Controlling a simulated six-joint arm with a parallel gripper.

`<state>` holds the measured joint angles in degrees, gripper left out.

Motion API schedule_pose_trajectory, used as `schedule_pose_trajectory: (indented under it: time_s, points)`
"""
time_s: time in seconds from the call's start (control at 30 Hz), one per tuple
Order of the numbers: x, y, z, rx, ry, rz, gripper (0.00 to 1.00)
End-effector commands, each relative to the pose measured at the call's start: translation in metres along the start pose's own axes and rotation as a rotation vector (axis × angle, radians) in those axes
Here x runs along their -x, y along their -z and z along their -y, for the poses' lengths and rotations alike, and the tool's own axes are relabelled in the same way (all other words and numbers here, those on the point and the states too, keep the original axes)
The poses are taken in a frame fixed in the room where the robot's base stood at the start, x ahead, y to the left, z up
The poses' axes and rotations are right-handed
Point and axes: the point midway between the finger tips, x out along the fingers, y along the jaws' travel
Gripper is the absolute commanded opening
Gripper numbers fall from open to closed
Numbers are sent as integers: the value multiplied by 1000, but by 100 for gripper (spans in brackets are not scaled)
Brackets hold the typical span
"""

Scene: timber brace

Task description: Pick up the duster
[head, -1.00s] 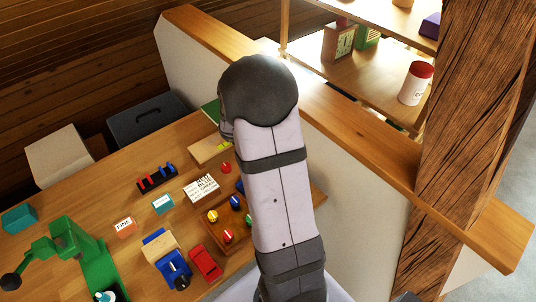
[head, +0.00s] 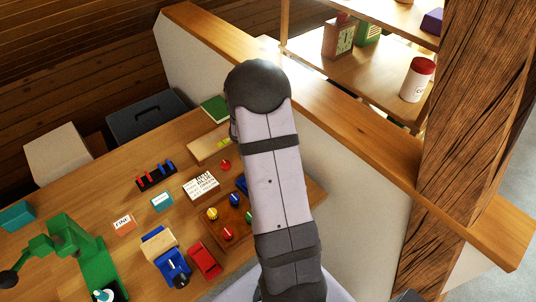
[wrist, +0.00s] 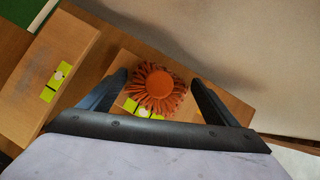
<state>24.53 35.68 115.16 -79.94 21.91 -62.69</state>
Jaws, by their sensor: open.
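The duster (wrist: 158,88) shows in the wrist view as a round orange head with a fringe of bristles around a smooth centre. It sits over a light wooden block with a yellow-green label (wrist: 130,106). My gripper (wrist: 160,78) is open, one dark finger on each side of the duster. A gap shows between the duster and each finger, and I cannot tell their height difference. Any handle is not visible. In the head view my arm hides the gripper and the duster.
Another wooden block (wrist: 50,75) with a yellow label lies left of the gripper, near a green item (wrist: 22,12). A pale partition wall (head: 360,180) stands close on the right. Toy cars, a knob tray (head: 215,232) and a green toy crane (head: 90,262) occupy the table.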

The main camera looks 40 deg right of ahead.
Motion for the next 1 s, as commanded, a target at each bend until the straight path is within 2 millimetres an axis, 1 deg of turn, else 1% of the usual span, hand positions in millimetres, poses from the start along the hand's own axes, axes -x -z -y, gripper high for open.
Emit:
schedule_pose_trajectory:
  time_s: [0.17, 0.27, 0.3, 0.33, 0.37, 0.63, 0.73, 0.87, 1.0]
  points:
    - [0, 0, 0, 0, 0, 0, 83]
    - [0, 0, 0, 0, 0, 0, 61]
    - [0, 0, 0, 0, 0, 0, 52]
    - [0, 0, 0, 0, 0, 0, 45]
    - [0, 0, 0, 0, 0, 0, 40]
    - [1, -1, 0, 0, 0, 1, 40]
    - [5, -4, 0, 1, -1, 2, 40]
    - [16, -11, 0, -1, -1, 3, 40]
    - [36, -24, 0, -2, -2, 3, 40]
